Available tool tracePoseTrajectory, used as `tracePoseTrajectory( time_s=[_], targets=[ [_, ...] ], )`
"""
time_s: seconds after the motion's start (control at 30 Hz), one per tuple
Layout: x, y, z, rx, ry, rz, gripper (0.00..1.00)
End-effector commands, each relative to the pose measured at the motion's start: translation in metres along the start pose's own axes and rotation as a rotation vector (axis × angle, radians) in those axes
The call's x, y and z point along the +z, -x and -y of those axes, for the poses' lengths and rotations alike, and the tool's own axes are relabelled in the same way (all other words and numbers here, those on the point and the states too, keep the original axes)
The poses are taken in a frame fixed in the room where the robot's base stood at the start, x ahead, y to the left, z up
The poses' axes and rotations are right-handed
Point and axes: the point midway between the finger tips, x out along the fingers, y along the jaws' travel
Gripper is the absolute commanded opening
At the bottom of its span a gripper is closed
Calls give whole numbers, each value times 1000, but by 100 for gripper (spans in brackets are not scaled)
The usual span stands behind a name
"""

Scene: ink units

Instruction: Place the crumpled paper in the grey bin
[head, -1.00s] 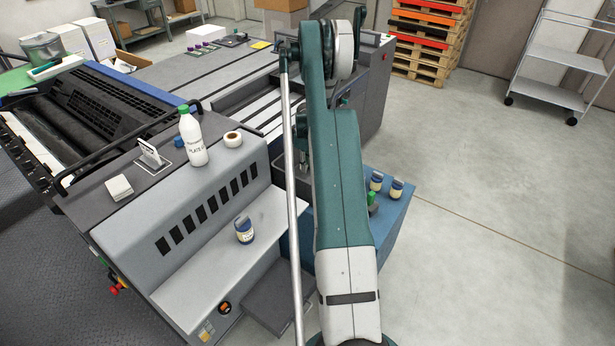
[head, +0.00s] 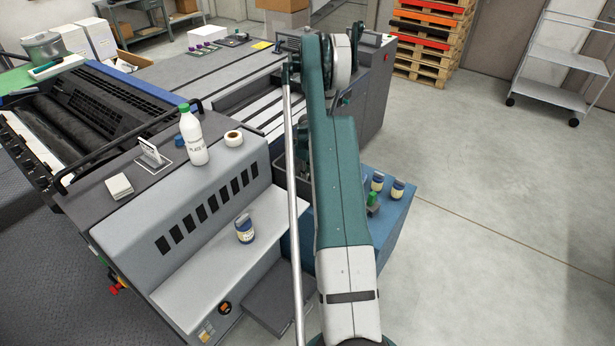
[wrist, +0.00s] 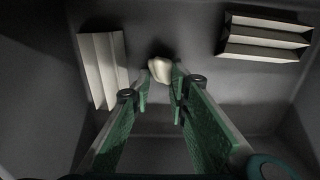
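In the wrist view, the crumpled paper (wrist: 160,70) is a small pale lump between the tips of my gripper (wrist: 162,82). The green fingers are partly closed and the paper fills the gap at their tips, so it appears gripped. Dark grey walls of the grey bin (wrist: 190,122) surround the fingers, which point down into it. Whether the paper touches the bin's floor is unclear.
Pleated white paper pieces lie in the bin at left (wrist: 103,70) and upper right (wrist: 265,38). In the head view, a white bottle (head: 194,140) and a jar (head: 244,229) stand on the press. Jars (head: 397,189) stand on a blue cabinet (head: 400,225) beside my arm.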

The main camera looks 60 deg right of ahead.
Motion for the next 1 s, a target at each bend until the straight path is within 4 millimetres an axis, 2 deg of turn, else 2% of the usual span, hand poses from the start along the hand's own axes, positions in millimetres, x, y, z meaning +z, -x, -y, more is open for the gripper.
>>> tracePoseTrajectory(
  time_s=[0.47, 0.5, 0.6, 1.0],
  targets=[
    [0, -5, 0, 0, 0, 0, 14],
    [0, -5, 0, 0, 0, 0, 21],
    [0, -5, 0, 0, 0, 0, 33],
    [0, -3, 0, 0, 0, 0, 33]
  ],
)
